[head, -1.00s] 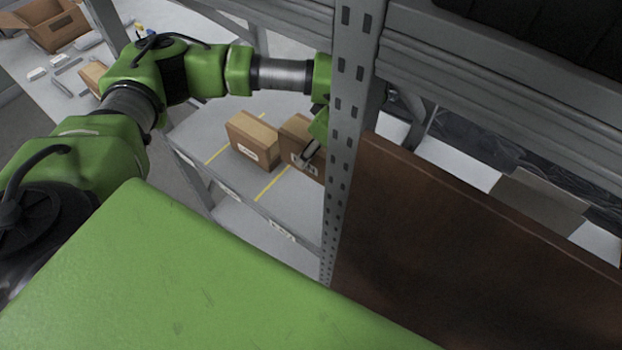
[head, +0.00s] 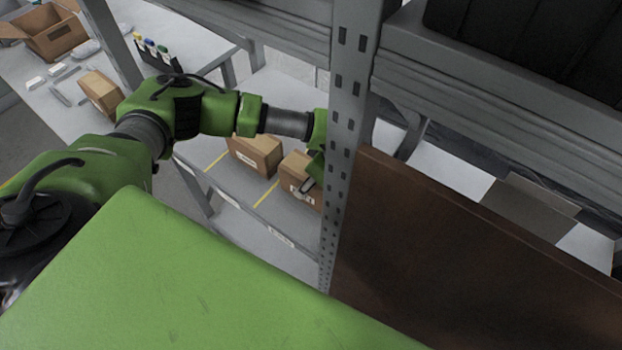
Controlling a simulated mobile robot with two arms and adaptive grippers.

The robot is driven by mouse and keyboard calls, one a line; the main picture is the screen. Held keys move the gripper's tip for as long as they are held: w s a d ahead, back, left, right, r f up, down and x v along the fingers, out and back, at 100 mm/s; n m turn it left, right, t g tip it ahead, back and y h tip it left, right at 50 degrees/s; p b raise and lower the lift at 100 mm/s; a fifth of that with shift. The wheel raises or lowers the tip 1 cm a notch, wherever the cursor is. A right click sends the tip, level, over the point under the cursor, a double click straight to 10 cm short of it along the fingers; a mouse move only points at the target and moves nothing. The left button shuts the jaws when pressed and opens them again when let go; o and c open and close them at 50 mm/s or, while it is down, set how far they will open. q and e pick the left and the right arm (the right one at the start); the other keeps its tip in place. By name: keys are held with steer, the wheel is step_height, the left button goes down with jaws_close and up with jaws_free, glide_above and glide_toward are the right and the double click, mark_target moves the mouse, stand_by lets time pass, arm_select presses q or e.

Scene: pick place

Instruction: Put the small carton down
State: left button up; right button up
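A small brown carton (head: 297,168) with a white label is at the right of the grey shelf, partly hidden behind the metal upright. My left gripper (head: 306,187) reaches in from behind the upright. One finger lies against the carton's labelled face; the other is hidden. The gripper appears shut on the carton. I cannot tell whether the carton's underside touches the shelf. A second brown carton (head: 257,155) stands on the shelf to the left, apart from it. My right gripper is out of view.
Yellow lines mark the shelf board (head: 228,182). The perforated upright (head: 347,130) stands close to my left gripper. A large brown panel (head: 450,255) fills the right. A table at the back left holds an open box (head: 55,38), another carton (head: 100,93) and bottles (head: 150,46).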

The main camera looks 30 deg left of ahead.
arm_select(q)
steer(key=o, duration=1.3)
steer(key=shift+o, duration=0.9)
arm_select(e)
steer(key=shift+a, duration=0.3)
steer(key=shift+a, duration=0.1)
arm_select(q)
steer(key=shift+r, duration=0.15)
steer(key=shift+d+r, duration=0.15)
steer(key=shift+r, duration=0.1)
steer(key=b+v, duration=0.2)
steer(key=v, duration=0.9)
steer(key=shift+s+r, duration=0.1)
steer(key=shift+r, duration=0.1)
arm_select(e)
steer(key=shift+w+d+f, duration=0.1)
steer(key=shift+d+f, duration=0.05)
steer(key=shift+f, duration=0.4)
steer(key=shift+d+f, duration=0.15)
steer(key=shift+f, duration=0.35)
